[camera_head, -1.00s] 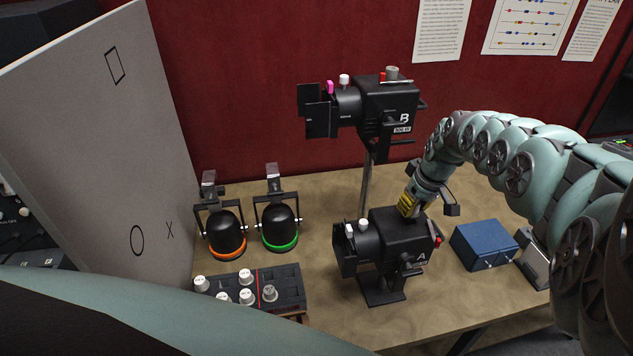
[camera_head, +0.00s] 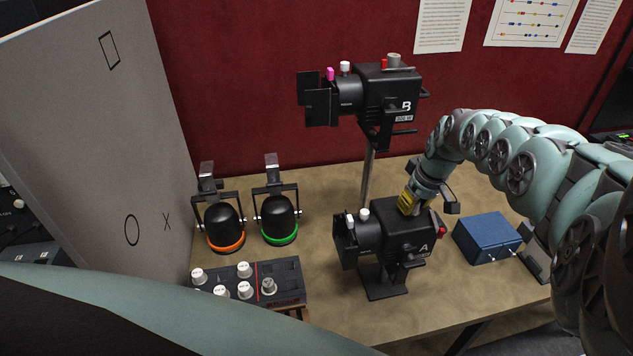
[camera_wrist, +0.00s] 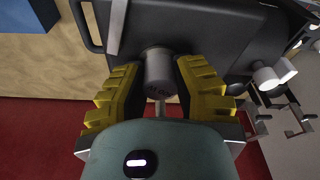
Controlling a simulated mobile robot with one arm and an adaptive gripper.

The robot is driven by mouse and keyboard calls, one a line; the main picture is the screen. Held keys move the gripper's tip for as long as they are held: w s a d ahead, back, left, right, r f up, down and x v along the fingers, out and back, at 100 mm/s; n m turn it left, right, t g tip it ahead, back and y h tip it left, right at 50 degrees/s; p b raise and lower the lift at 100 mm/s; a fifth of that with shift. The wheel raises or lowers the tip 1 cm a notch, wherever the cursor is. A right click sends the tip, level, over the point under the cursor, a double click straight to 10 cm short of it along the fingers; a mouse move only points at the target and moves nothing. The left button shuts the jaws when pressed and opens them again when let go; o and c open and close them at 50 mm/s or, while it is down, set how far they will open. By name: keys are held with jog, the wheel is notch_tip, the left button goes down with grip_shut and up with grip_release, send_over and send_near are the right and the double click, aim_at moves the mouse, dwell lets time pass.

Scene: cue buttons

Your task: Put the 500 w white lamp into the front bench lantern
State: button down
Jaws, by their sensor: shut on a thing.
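Lantern A (camera_head: 385,238), a black housing, stands on the bench in front. My gripper (camera_head: 408,207) points down at its top. I cannot read which is 500 W.
Lantern B (camera_head: 385,95) is mounted on a pole behind lantern A. Two black lamps with orange (camera_head: 226,240) and green (camera_head: 280,232) rims stand left. A blue box (camera_head: 487,238) is on the right. A grey panel (camera_head: 100,150) rises on the left.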

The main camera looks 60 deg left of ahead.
jog(key=c, duration=0.8)
grip_release()
jog(key=shift+w+r, duration=0.1)
jog(key=shift+r, duration=0.05)
jog(key=shift+r, duration=0.5)
jog(key=shift+d+r, duration=0.35)
jog(key=shift+r, duration=0.25)
jog(key=v, duration=0.9)
jog(key=shift+r, duration=0.2)
jog(key=shift+s, duration=0.2)
